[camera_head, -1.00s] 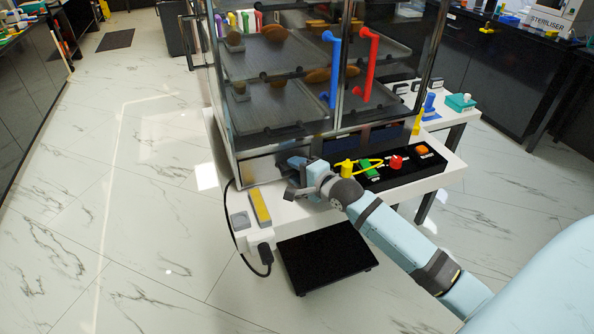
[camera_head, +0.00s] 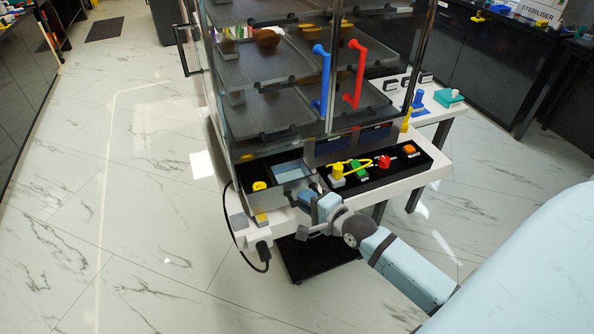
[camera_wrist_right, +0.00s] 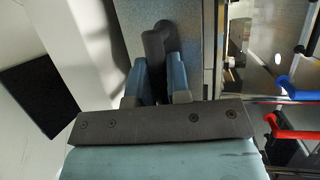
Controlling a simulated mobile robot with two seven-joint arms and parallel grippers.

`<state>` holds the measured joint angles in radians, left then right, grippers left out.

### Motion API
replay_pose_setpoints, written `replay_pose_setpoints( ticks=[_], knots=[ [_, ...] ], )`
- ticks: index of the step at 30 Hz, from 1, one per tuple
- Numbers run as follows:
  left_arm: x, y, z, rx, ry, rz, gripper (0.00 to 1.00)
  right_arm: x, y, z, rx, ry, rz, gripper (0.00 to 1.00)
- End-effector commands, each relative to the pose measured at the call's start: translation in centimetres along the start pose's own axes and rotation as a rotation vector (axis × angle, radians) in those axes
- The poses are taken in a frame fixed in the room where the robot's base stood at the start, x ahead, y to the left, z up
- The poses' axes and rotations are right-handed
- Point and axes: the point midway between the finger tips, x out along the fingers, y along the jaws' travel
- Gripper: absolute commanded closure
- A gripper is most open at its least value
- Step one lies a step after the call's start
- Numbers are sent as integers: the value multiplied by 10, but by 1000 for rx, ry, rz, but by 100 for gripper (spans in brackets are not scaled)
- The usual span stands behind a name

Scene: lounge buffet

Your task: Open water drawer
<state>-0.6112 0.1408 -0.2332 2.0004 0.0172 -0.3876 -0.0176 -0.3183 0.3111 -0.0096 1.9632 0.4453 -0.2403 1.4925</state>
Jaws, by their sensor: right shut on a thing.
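The water drawer (camera_head: 270,200) sits under the glass cabinet and stands pulled out, its inside visible from above. It holds a light-blue water area (camera_head: 290,172) and a round yellow piece (camera_head: 260,186). My right gripper (camera_head: 306,197) is at the right part of the drawer front. In the right wrist view, its two blue fingers (camera_wrist_right: 161,75) are shut on the dark drawer handle (camera_wrist_right: 155,48), which stands out from the grey drawer front (camera_wrist_right: 194,35). The fingers partly hide the handle. My left gripper is not in view.
A black tray with a yellow cable (camera_head: 360,168), green, red and orange parts lies right of the drawer on the white table (camera_head: 425,178). Blue (camera_head: 321,75) and red (camera_head: 355,75) door handles are above. A black cable (camera_head: 232,225) hangs at left. The floor at left is clear.

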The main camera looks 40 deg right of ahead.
Motion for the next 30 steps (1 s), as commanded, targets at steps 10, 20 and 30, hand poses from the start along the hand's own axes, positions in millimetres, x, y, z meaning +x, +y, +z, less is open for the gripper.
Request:
replay_pose_setpoints(
  ticks=[10, 20, 30],
  knots=[
    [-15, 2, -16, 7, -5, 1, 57, -44, 8, 18, -1, -1, -1, 100],
    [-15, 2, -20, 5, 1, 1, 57, -47, 10, 20, -2, -1, -2, 100],
    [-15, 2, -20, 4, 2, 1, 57, -47, 10, 20, -1, -1, -2, 58]
  ],
)
